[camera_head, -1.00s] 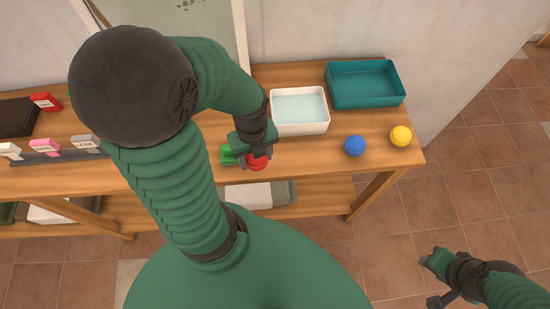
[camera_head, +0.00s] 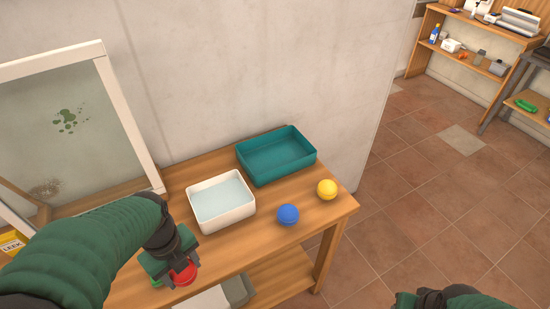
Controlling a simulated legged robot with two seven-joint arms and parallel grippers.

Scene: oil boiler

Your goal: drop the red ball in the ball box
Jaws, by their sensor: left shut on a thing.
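The red ball (camera_head: 183,272) is in the jaws of my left gripper (camera_head: 176,266), near the front edge of the wooden table (camera_head: 225,250). The gripper is shut on it and covers part of it. I cannot tell how far the ball is above the tabletop. An empty teal box (camera_head: 276,157) stands at the table's back right. A white tray (camera_head: 222,204) with a pale blue inside stands left of it, nearer to the gripper. Which one is the ball box is not marked. My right gripper (camera_head: 405,300) is cut off at the bottom edge.
A blue ball (camera_head: 288,215) and a yellow ball (camera_head: 327,189) rest on the table's right part. A white-framed stained pane (camera_head: 75,130) leans at the back left. Shelves (camera_head: 480,50) stand far right beyond open tiled floor.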

